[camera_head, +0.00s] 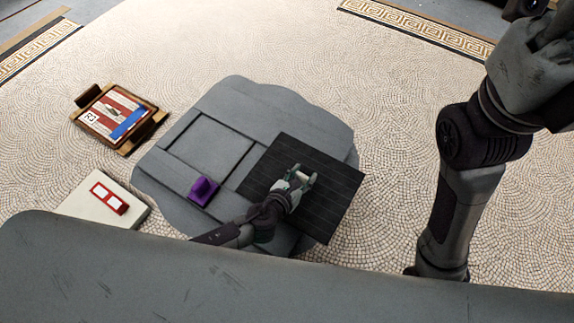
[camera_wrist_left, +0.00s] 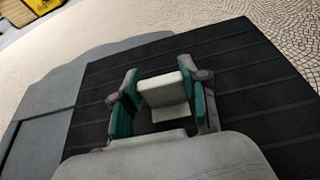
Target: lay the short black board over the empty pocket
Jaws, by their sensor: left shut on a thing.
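The black board (camera_head: 338,197) is a flat square with thin parallel lines, over the right part of the grey slab (camera_head: 245,95) and past its edge. My left gripper (camera_head: 299,179) is shut on the pale handle (camera_wrist_left: 164,90) on the board's top. In the left wrist view the teal fingers (camera_wrist_left: 160,98) stand either side of this handle, with the board (camera_wrist_left: 240,70) below. I cannot tell if the board touches the slab. A square pocket (camera_head: 211,150) with dark edges shows in the slab, left of the board, uncovered.
A purple block (camera_head: 203,190) sits on the slab by the pocket's near edge. A brown tray (camera_head: 157,118) with a red, white and blue panel lies left. A cream block (camera_head: 75,207) with a red-framed piece is nearer. Mosaic floor (camera_head: 250,35) beyond is clear.

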